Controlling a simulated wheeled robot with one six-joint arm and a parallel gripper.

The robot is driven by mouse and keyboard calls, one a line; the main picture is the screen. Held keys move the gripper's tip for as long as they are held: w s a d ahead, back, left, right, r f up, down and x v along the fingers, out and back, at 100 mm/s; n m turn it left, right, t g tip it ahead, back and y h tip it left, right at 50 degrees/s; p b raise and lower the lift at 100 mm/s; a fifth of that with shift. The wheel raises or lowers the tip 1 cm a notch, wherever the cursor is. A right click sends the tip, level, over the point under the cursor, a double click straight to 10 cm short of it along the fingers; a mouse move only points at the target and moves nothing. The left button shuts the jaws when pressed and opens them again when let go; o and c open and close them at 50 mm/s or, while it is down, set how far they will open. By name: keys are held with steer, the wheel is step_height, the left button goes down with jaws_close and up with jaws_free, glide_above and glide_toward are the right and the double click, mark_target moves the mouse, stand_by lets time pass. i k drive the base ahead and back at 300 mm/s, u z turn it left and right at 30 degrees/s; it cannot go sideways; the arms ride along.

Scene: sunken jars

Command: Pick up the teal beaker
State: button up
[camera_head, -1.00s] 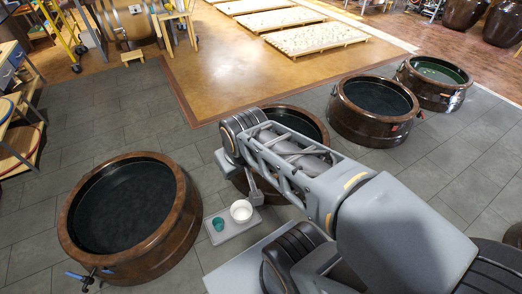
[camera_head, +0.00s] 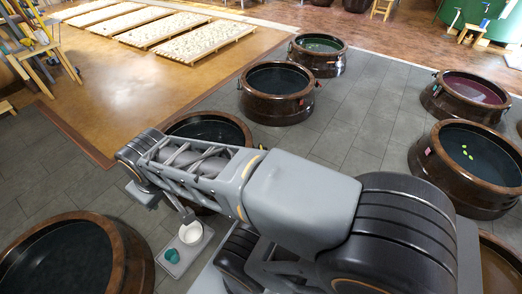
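The teal beaker (camera_head: 172,256) is small and stands in a light grey tray at the lower left of centre. A white cup (camera_head: 191,233) stands in the same tray (camera_head: 172,270), just behind and to the right of the beaker. My arm crosses the middle of the view above and behind the tray. My gripper (camera_head: 142,195) seems to be the pale part under the far left end of the arm, apart from the beaker. Its fingers cannot be made out, so whether it is open or shut is not shown.
A large brown sunken jar (camera_head: 118,240) of dark liquid is left of the tray. Another jar (camera_head: 243,125) is partly behind my arm. More jars stand behind and right, one with red liquid (camera_head: 437,98). Grey tiled floor (camera_head: 340,125) is clear between them. Pallets (camera_head: 205,45) lie at the back.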

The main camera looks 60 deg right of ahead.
mark_target(171, 256)
steer(key=k, duration=0.45)
steer(key=u, duration=0.1)
steer(key=i, duration=0.4)
steer(key=u, duration=0.85)
steer(key=i, duration=0.6)
steer(key=u, duration=0.75)
